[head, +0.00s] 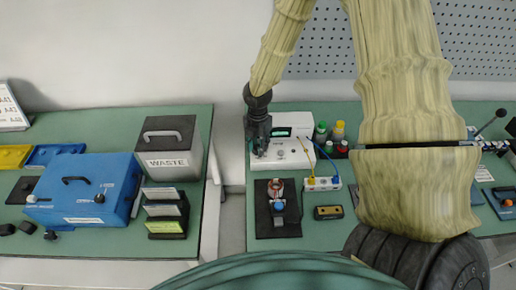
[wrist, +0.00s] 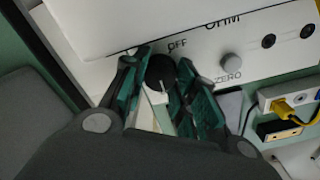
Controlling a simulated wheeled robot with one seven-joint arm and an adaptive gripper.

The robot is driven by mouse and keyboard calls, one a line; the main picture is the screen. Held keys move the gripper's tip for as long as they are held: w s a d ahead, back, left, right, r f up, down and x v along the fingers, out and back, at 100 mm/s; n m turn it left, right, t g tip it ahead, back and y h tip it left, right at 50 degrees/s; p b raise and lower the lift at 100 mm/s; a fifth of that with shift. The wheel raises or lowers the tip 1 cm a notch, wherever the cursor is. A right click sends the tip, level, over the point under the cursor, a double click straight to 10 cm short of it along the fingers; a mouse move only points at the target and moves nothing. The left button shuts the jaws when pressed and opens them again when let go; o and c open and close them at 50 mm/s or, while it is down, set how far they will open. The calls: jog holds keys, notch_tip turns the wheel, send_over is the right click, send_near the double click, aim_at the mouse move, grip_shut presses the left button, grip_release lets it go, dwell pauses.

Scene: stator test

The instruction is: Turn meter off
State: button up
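The meter is a white box (head: 294,158) with a dark display, standing at the back of the right-hand green bench. In the wrist view its panel (wrist: 212,48) shows the words OHM, OFF and ZERO. A round black knob (wrist: 160,72) sits below the OFF mark, with a pale pointer line on its lower part, away from OFF. My gripper (wrist: 163,78) has one finger on each side of this knob, very close to it; I cannot tell whether both fingers press on it. In the head view my gripper (head: 259,150) covers the meter's left end and hides the knob.
A grey ZERO knob (wrist: 231,63) and dark sockets are to the right. A white socket block (head: 322,184) with yellow and blue leads stands in front. A black fixture (head: 263,222), bottles (head: 338,131) and a WASTE bin (head: 169,160) are nearby.

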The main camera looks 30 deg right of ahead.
jog(key=shift+r+n+p, duration=0.25)
jog(key=shift+n+p, duration=0.65)
jog(key=shift+p, duration=0.3)
jog(key=n+p, duration=0.4)
jog(key=shift+p, duration=0.3)
jog(key=n+p, duration=0.4)
jog(key=shift+p, duration=0.3)
jog(key=shift+n+p, duration=0.45)
jog(key=shift+n, duration=0.15)
jog(key=shift+f+n, duration=0.25)
jog(key=shift+n, duration=1.15)
jog(key=o, duration=0.8)
